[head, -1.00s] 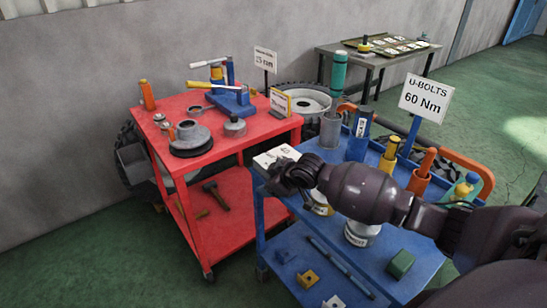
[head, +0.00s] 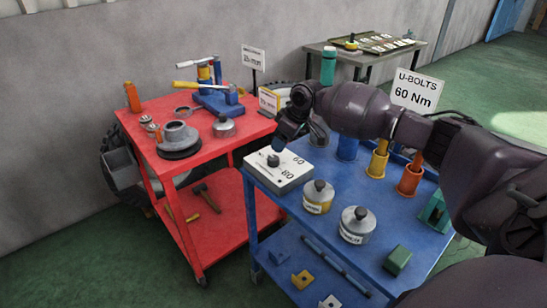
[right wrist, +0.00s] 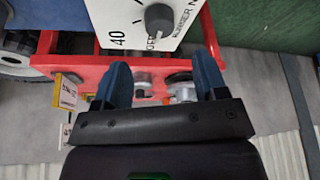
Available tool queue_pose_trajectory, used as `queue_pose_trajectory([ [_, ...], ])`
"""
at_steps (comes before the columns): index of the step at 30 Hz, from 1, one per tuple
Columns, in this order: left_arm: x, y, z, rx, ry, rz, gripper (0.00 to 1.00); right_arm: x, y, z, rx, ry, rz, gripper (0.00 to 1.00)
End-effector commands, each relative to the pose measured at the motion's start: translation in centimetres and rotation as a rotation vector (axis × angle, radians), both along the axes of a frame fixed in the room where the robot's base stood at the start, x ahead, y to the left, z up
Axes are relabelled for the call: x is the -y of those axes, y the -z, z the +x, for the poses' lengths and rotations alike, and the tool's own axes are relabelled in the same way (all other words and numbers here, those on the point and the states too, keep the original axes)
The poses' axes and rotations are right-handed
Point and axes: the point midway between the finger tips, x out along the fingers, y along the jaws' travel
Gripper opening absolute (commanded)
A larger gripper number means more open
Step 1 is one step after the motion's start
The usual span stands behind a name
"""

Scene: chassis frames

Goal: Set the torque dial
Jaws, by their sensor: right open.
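The torque dial is a white box (head: 291,178) with a dark round knob (head: 273,160), on the near left corner of the blue cart. The numbers 60 and 80 show on its top in the head view. In the right wrist view the knob (right wrist: 159,20) and the number 40 show, and the knob lies beyond the fingertips, not between them. A sign (head: 415,92) reads "U-BOLTS 60 Nm". My left gripper is not in view.

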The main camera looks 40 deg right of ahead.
Motion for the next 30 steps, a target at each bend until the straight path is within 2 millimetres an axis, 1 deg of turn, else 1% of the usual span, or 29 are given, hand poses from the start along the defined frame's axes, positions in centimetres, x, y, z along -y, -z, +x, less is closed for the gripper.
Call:
queue_pose_trajectory([
  [1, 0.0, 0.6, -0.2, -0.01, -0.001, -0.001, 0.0, -0.2, 1.4, 0.3, -0.005, -0.001, 0.002, 0.66],
  [3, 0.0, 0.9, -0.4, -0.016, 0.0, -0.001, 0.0, -0.5, 2.6, 0.8, -0.005, -0.001, 0.002, 0.66],
  [9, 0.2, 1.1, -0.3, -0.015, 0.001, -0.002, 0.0, -1.0, 5.5, 1.8, -0.005, 0.0, 0.0, 0.66],
  [12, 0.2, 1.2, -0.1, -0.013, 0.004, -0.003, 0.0, -1.2, 6.4, 2.3, -0.003, -0.001, 0.001, 0.66],
  [18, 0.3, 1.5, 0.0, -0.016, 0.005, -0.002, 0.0, -1.3, 7.3, 2.6, 0.0, 0.0, 0.0, 0.66],
  [27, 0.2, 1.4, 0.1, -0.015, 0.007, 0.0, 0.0, -1.4, 7.3, 2.7, 0.001, -0.001, -0.001, 0.66],
  [29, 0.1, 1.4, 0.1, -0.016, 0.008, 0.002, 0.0, -1.4, 7.3, 2.7, 0.001, -0.001, -0.001, 0.57],
  [30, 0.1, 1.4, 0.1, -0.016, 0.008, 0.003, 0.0, -1.4, 7.3, 2.7, 0.001, 0.0, 0.0, 0.51],
])
